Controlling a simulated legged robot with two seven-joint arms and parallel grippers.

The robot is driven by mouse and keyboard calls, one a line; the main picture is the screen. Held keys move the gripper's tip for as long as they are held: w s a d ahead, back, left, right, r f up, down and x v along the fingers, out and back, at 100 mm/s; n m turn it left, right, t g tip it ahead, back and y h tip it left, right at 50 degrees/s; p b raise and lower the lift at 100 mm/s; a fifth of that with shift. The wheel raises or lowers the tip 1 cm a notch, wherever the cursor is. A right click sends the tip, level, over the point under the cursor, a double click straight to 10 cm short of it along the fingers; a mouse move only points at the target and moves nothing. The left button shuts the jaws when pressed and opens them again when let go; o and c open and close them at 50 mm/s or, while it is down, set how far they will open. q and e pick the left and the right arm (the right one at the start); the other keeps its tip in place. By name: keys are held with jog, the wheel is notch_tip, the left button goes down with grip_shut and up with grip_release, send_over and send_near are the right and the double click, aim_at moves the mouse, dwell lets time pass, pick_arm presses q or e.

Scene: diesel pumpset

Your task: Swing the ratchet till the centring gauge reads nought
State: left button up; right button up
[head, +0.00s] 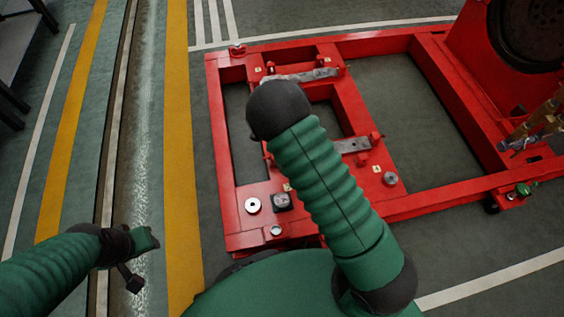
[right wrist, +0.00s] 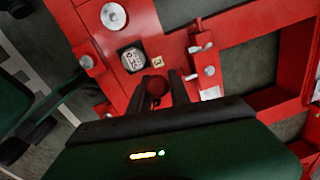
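The small square black-framed gauge (head: 281,202) sits on the near left corner plate of the red frame. It shows in the right wrist view (right wrist: 131,58) with a pale face; its reading is too small to tell. In the right wrist view my right gripper (right wrist: 160,88) has its dark fingers apart. A dark red rounded knob (right wrist: 155,85) shows between them; I cannot tell whether they touch it. My right gripper is hidden in the head view. I cannot pick out the ratchet for certain. My left gripper (head: 146,242) is away left above the floor, its fingers unclear.
The red frame (head: 400,207) carries two grey bars (head: 300,76), (head: 352,146) and a white disc (head: 252,205). A large red upright plate with a dark wheel (head: 530,35) stands at the far right. The floor left of the frame, with a yellow stripe (head: 178,120), is clear.

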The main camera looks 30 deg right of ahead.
jog(key=shift+a, duration=0.1)
grip_shut()
jog(key=shift+w+r, duration=0.1)
jog(key=shift+w, duration=0.05)
dwell(0.7)
jog(key=shift+d+r+y, duration=0.15)
jog(key=shift+d+y, duration=0.15)
jog(key=s+d+t+y+b, duration=0.1)
jog(key=s+d+y, duration=0.3)
jog(key=d+y, duration=0.5)
jog(key=shift+d+r+t, duration=0.15)
jog(key=shift+d+t, duration=0.65)
jog(key=shift+d, duration=2.2)
